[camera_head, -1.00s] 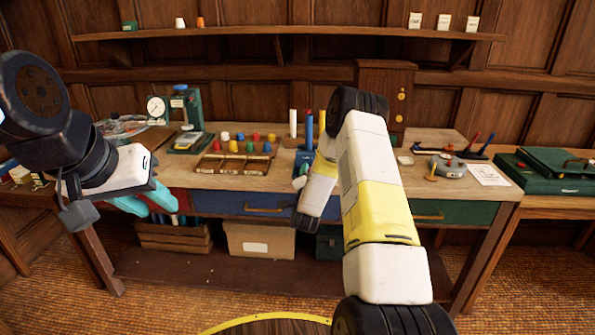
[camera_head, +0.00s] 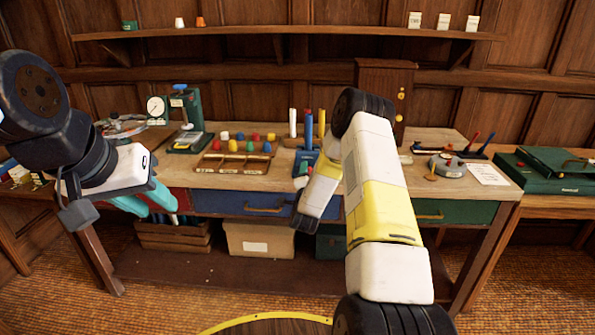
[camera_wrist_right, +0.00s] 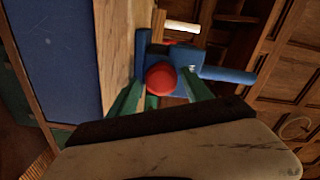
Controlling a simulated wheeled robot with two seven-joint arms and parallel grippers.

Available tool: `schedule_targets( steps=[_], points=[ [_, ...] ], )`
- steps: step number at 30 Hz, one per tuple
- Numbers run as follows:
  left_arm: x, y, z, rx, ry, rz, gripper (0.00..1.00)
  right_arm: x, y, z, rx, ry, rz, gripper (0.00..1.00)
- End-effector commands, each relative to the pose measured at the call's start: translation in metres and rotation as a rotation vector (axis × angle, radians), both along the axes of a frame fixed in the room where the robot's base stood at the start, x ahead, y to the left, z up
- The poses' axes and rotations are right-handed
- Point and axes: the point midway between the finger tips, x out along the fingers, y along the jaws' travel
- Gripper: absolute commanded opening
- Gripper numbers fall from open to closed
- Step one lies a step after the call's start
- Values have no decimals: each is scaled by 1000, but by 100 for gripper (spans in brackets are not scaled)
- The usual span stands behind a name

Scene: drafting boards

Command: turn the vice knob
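The blue vice (camera_wrist_right: 158,57) fills the middle of the right wrist view, with its round red knob (camera_wrist_right: 160,79) facing the camera. It stands at the bench's front edge. In the head view the blue vice (camera_head: 307,158) shows partly beside my right arm, and I cannot make out its knob there. My right gripper (camera_wrist_right: 162,88) has its green fingers spread to either side of the red knob. Contact with the knob is not clear. My left gripper (camera_head: 147,201) hangs in front of the bench at the left, teal fingers apart and empty.
The wooden bench (camera_head: 345,181) holds a tray of coloured pieces (camera_head: 234,163), a green gauge stand (camera_head: 190,125) and a grey round device (camera_head: 447,167). A green case (camera_head: 552,172) lies at the right. Boxes stand on the lower shelf.

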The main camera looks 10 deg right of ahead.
Motion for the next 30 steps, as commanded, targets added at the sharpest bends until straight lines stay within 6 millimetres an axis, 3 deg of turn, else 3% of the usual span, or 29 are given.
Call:
schedule_targets(
  steps=[11, 22, 30],
  points=[
    [0, 0, 0, 0, 0, 0, 36, -4, 0, 2, -2, -4, -3, 64],
    [0, 0, 0, 0, 0, 0, 36, -60, 17, 1, 0, -1, -1, 64],
    [0, 0, 0, 0, 0, 0, 36, -75, 21, 2, -1, -3, -1, 64]
  ],
)
